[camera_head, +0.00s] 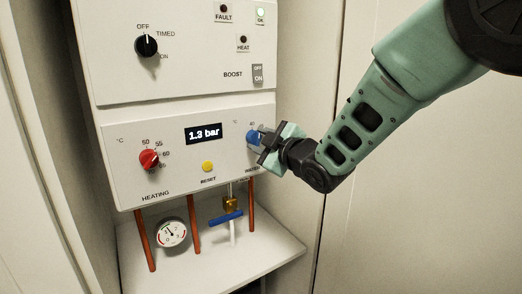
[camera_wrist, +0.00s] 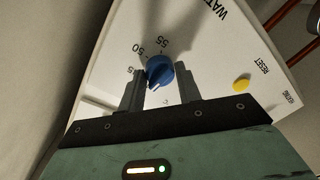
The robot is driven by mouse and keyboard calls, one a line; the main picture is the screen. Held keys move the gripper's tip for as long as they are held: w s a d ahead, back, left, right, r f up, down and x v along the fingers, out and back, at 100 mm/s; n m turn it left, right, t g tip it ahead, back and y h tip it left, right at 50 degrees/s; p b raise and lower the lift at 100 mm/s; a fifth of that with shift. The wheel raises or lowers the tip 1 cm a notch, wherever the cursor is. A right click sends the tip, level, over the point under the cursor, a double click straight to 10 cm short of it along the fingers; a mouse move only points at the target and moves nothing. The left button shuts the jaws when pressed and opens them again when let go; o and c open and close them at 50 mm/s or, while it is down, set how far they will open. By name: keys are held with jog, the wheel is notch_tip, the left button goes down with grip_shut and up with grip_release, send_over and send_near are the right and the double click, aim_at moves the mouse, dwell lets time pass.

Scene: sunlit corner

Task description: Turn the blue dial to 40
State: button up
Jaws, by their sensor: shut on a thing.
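The blue dial (camera_head: 252,137) is at the right end of the lower panel, partly hidden by my gripper (camera_head: 266,148) in the head view. In the wrist view the blue dial (camera_wrist: 160,70) sits between the two dark fingers of my gripper (camera_wrist: 162,84), which is shut on it. Marks 50 and 55 show around the dial, with another number partly covered by the left finger. A light mark shows on the dial's face, but I cannot tell exactly which number it points to.
A red heating dial (camera_head: 149,160), a yellow reset button (camera_head: 208,167) and a black selector (camera_head: 146,46) are on the white unit. Copper pipes, a gauge (camera_head: 172,232) and a blue valve handle (camera_head: 226,217) are below. A side wall stands close at right.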

jog(key=shift+n+b, duration=0.45)
jog(key=shift+n, duration=0.15)
jog(key=shift+r, duration=0.1)
jog(key=o, duration=1)
jog(key=shift+c, duration=0.2)
jog(key=f+b+v, duration=0.1)
jog(key=b+v, duration=0.1)
jog(key=v, duration=1.5)
jog(key=shift+s+r, duration=0.25)
jog(key=shift+r, duration=0.15)
jog(key=shift+d, duration=0.15)
